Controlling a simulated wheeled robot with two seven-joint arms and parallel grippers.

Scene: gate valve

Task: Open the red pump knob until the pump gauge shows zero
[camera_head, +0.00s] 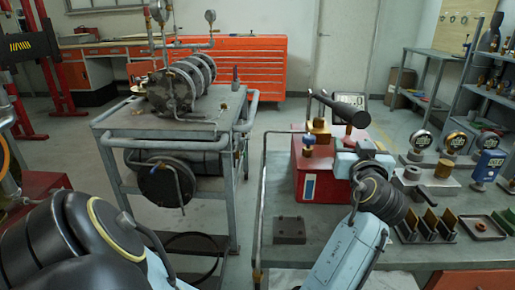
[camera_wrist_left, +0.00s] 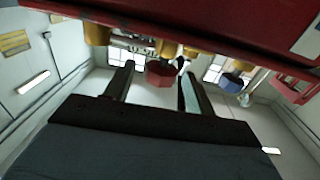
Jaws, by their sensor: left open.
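The red pump (camera_head: 312,178) stands on the grey bench, with a long black handle (camera_head: 338,108) and brass fittings on top. A gauge (camera_head: 350,98) with a pale face is partly behind the handle; I cannot read it. In the left wrist view the red knob (camera_wrist_left: 160,74) shows between the two fingers of my left gripper (camera_wrist_left: 157,70), with visible gaps on both sides. In the head view my left gripper (camera_head: 346,152) is at the pump's right side, and the red knob is hidden there. A blue knob (camera_head: 308,140) also shows in the left wrist view (camera_wrist_left: 232,81). My right gripper is out of view.
Round gauges (camera_head: 421,140) and blocks (camera_head: 438,168) stand on the bench to the right. A dark block (camera_head: 289,230) lies at the bench's front left.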

